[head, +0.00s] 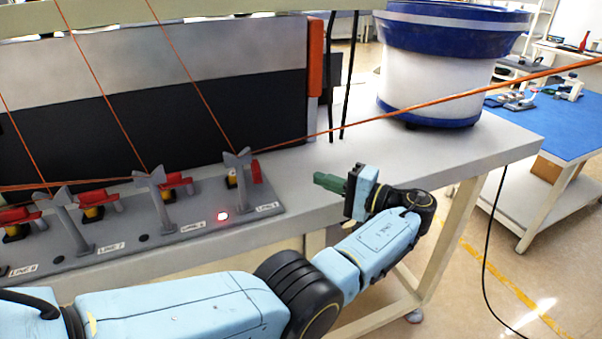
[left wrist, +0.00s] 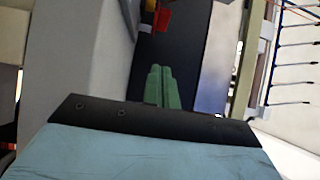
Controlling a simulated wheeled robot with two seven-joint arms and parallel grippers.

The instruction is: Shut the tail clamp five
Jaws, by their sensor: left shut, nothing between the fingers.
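The rightmost tail clamp, beside the label that appears to read LINE 5 (head: 267,207), has its red handle (head: 256,172) standing up. A yellow part sits beside it, behind a grey forked post (head: 238,168). The other clamps along the grey base have their red handles (head: 175,181) lying level. My left gripper (head: 318,179) has its green fingers together and empty, to the right of the rightmost clamp and apart from it. In the left wrist view the shut fingers (left wrist: 161,86) point toward a red handle (left wrist: 162,20) at the top edge. My right gripper is not in view.
Orange cords run over the forked posts, one passing up to the right above my gripper. A blue and white bowl feeder (head: 425,75) stands at the bench's back right. The bench top (head: 460,148) before it is clear.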

